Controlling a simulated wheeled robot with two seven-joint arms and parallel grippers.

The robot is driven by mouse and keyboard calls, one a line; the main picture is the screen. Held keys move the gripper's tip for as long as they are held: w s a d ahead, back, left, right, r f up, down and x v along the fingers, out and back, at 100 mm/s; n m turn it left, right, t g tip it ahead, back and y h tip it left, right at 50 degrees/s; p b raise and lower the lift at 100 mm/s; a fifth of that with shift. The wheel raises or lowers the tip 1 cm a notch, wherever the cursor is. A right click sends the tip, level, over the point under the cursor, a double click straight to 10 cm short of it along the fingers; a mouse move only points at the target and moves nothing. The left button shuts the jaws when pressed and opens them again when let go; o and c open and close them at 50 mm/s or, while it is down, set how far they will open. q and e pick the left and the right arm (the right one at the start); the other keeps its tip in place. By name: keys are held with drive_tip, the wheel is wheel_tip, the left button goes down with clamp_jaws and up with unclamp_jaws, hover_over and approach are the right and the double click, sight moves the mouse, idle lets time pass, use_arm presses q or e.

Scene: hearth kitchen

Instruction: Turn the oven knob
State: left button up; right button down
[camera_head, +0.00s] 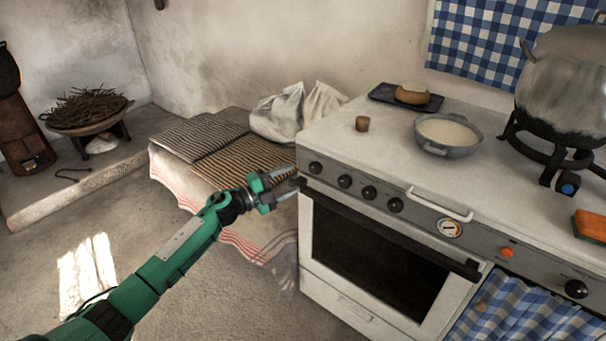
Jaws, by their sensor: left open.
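The white oven (370,262) stands at the centre right, with a grey control panel along its front top edge. Several black knobs sit in a row on the left of the panel; the leftmost knob (315,168) is nearest my gripper. Another black knob (576,289) is at the panel's far right. My left gripper (292,180) is open, its fingers pointing right, just left of the leftmost knob near the oven's left front corner. I cannot tell whether a fingertip touches the oven. My right gripper does not show.
A towel bar (440,205), dial gauge (449,228) and red button (507,252) are on the panel. The oven door handle (385,228) juts out below the knobs. A bowl (447,135) and large pot (566,80) stand on top. A cloth-covered bench (235,165) is left of the oven.

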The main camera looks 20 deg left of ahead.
use_arm(q)
drive_tip(key=v, duration=0.6)
drive_tip(key=shift+s+a, duration=0.25)
drive_tip(key=shift+s, duration=0.1)
